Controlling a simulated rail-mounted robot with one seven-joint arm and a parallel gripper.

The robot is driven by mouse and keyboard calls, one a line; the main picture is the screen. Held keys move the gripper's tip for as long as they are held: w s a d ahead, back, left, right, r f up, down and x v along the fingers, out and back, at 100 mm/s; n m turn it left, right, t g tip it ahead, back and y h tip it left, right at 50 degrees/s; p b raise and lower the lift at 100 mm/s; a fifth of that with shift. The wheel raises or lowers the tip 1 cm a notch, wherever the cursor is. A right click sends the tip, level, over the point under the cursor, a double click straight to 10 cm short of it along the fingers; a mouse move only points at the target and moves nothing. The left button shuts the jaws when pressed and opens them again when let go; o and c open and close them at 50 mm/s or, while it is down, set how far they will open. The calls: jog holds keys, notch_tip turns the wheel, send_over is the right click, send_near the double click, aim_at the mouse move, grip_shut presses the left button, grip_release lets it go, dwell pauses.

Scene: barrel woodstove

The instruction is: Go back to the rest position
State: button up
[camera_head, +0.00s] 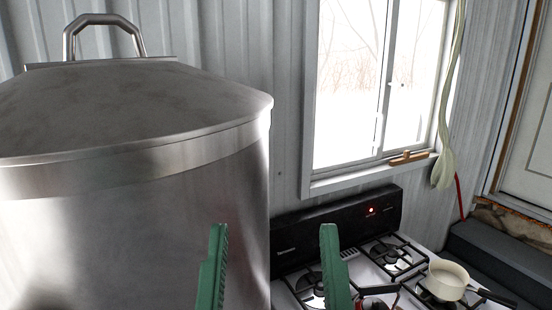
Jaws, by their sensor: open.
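My gripper (274,262) shows at the bottom middle of the head view as two green fingers pointing up. The fingers are wide apart with nothing between them. The left finger overlaps the side of a large metal barrel, and the right finger overlaps the stove. The rest of my arm is out of the picture.
The big metal barrel (120,230) with a domed lid and handle (104,30) fills the left. A gas stove (290,293) stands at the lower right with a cream saucepan (447,281) on a burner. A window (375,80) and a white door (528,150) are behind.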

notch_tip(320, 180, up, 18)
jog(key=p, duration=1.3)
jog(key=shift+f, duration=0.25)
jog(key=shift+a+f, duration=0.1)
